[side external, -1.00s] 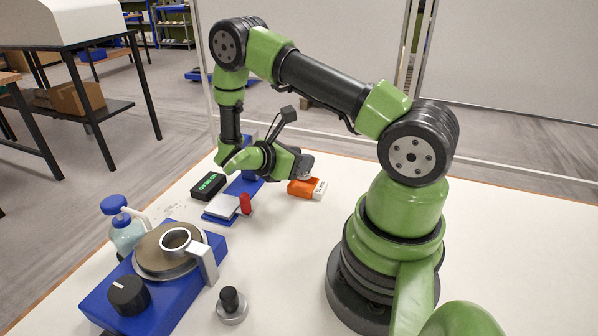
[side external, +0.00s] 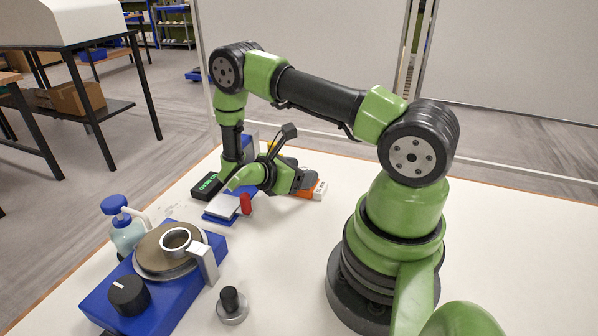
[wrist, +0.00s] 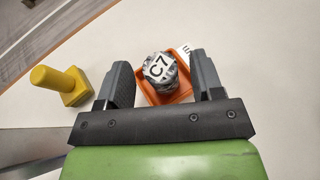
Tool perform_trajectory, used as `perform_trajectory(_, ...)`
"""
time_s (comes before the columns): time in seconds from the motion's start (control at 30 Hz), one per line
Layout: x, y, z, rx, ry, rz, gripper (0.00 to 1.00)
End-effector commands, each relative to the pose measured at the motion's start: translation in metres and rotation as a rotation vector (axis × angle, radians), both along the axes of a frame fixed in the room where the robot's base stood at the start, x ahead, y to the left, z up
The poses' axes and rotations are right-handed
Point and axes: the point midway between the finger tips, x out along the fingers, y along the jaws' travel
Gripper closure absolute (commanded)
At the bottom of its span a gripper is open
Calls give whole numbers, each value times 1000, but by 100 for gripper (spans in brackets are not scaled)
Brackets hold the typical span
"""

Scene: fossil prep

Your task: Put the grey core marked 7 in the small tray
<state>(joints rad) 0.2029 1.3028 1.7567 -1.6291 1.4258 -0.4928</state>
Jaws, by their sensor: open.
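The grey core marked C7 (wrist: 158,67) shows in the wrist view, with its white marked face toward the camera. It is within the outline of the small orange tray (wrist: 181,95); whether it rests on the tray floor is hard to tell. My gripper (wrist: 158,75) is open, with one dark finger on each side of the core and a visible gap at both sides. In the side view my gripper (side external: 302,180) is low over the orange tray (side external: 317,192), which has a white label on its front. The core is hidden there behind the gripper.
A yellow peg-like piece (wrist: 62,84) stands left of the fingers. Close by are a black display box (side external: 207,186) and a blue device with a red knob (side external: 246,204). A blue grinder (side external: 165,290), a wash bottle (side external: 122,225) and a black-knobbed weight (side external: 231,304) stand nearer.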

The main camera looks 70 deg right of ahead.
Motion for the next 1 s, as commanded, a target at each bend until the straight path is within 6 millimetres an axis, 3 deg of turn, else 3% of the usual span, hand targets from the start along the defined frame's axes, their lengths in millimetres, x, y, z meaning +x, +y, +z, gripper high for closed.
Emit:
perform_trajectory(0.13, 3, 4, 5, -1, -1, 1, 39)
perform_trajectory(0.3, 16, 26, 19, 0, -5, 5, 39)
perform_trajectory(0.5, 15, 24, 57, -1, -6, 0, 39)
perform_trajectory(0.77, 14, 25, 84, 1, -7, -5, 39)
perform_trajectory(0.87, 13, 29, 96, 12, -64, -38, 39)
perform_trajectory(1.0, 8, 48, 127, 63, -267, -162, 39)
